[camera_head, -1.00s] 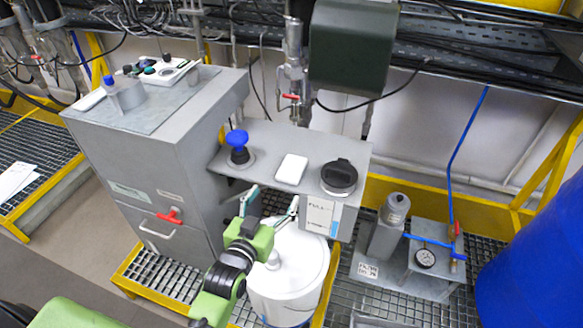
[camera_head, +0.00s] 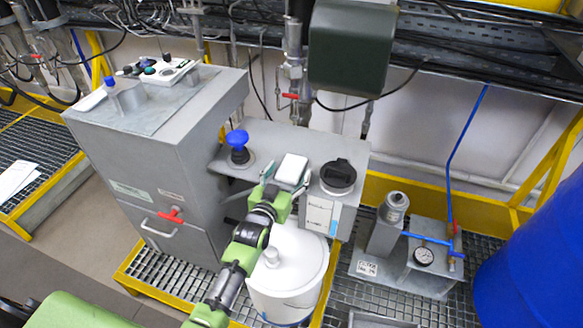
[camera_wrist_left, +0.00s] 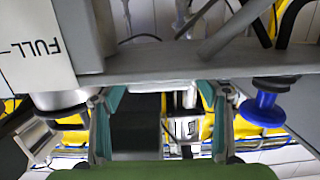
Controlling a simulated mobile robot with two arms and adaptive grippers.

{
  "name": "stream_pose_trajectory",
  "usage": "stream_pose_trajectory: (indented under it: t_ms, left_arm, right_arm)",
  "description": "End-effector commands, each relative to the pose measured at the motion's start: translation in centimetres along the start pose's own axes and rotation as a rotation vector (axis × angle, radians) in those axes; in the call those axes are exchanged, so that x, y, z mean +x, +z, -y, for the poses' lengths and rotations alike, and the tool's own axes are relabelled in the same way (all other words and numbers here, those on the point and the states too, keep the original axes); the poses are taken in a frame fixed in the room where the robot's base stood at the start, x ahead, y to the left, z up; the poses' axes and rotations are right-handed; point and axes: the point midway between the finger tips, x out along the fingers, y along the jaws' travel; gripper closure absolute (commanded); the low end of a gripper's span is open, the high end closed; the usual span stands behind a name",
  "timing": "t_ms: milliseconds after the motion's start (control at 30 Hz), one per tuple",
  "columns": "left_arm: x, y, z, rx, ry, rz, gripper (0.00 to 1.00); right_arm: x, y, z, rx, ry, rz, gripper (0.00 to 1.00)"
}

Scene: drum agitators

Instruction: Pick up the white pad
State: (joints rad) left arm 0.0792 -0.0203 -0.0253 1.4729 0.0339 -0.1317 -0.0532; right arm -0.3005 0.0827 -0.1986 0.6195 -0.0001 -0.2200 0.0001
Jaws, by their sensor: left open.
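The white pad (camera_head: 292,168) is a small flat block on the grey shelf, between the blue knob and the black-lidded round cap. My left gripper (camera_head: 287,183) is at the pad's near side, with its teal fingers spread at either side of the pad's near end. Its two fingers (camera_wrist_left: 157,115) also show apart in the left wrist view, near the shelf's edge. I cannot tell whether they touch the pad. I cannot make out the pad clearly in the left wrist view. My right gripper is in neither view.
The blue knob (camera_head: 238,147) stands left of the pad, and the black cap (camera_head: 338,176) is close on its right. The grey shelf (camera_head: 290,133) is bare behind the pad. A white drum (camera_head: 291,268) stands below the arm. A grey cabinet (camera_head: 150,160) rises at the left.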

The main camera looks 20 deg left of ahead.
Motion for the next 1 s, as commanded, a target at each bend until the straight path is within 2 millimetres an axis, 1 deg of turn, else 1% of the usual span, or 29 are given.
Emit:
stream_pose_trajectory:
  t_ms: [100, 333, 367, 400, 467, 500, 833, 1000]
  left_arm:
    - [0.61, 0.01, -0.01, 0.0, 0.0, 0.001, 0.32]
    - [0.67, 0.02, -0.01, -0.001, 0.0, 0.0, 0.32]
    - [0.67, 0.02, -0.01, -0.001, 0.0, 0.0, 0.37]
    - [0.66, 0.02, -0.01, -0.001, 0.0, 0.0, 0.47]
    - [0.66, 0.03, -0.01, -0.001, 0.0, 0.0, 0.63]
    - [0.65, 0.03, -0.02, -0.001, 0.0, 0.0, 0.65]
    - [0.64, -0.01, -0.01, 0.0, 0.0, 0.0, 0.65]
    - [0.67, -0.55, 0.03, 0.0, 0.0, 0.0, 0.65]
  right_arm:
    - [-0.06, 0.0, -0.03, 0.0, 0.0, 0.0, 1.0]
    - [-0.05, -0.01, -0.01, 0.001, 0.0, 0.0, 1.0]
    - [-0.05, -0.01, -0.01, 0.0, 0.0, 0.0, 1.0]
    - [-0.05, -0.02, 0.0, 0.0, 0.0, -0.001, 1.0]
    - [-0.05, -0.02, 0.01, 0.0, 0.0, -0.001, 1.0]
    - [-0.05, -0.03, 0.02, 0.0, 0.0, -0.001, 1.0]
    - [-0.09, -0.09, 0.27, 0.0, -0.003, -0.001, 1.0]
    - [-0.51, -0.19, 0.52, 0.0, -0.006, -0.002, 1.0]
